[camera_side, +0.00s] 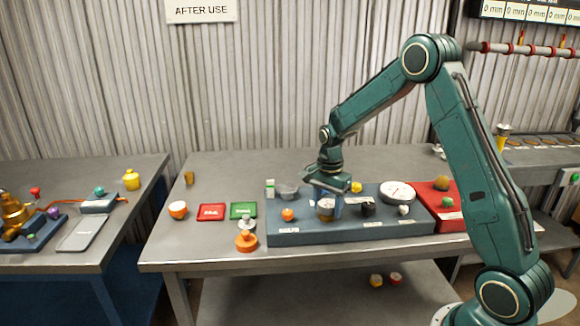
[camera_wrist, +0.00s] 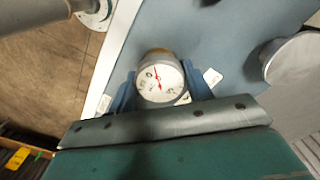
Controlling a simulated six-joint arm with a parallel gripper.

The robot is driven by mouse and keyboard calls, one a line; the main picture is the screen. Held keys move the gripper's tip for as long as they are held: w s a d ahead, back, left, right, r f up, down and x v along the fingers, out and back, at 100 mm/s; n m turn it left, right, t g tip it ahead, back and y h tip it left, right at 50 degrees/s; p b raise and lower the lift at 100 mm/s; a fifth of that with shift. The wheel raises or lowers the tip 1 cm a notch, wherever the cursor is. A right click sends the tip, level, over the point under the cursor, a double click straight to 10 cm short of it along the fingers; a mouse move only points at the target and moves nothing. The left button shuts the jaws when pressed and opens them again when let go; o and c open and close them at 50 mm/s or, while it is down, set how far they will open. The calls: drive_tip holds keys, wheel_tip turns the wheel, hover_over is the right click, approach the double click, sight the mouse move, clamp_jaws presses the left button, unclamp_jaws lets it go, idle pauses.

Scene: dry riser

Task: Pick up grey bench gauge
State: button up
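A small round gauge (camera_wrist: 160,82) with a white dial and red needle sits between the two blue fingers of my gripper (camera_wrist: 160,93) in the wrist view. Its body looks brownish behind the dial. In the side view my gripper (camera_side: 328,200) is low over the blue-grey panel, with this gauge (camera_side: 325,207) at its fingers. The fingers lie close along both sides of it; I cannot tell whether they press on it. A larger white-dialled gauge (camera_side: 397,192) stands further right on the panel, apart from my gripper. I cannot tell which one counts as grey.
The blue-grey panel (camera_side: 290,239) also carries an orange knob (camera_side: 288,214), a dark knob (camera_side: 368,209) and a yellow piece (camera_side: 356,187). A red block (camera_side: 446,212) adjoins it at right. Red (camera_side: 211,212) and green (camera_side: 243,210) trays lie left.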

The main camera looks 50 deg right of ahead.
sight(328, 203)
drive_tip(key=c, duration=0.5)
wheel_tip(328, 203, up, 20)
idle(0.6)
idle(0.5)
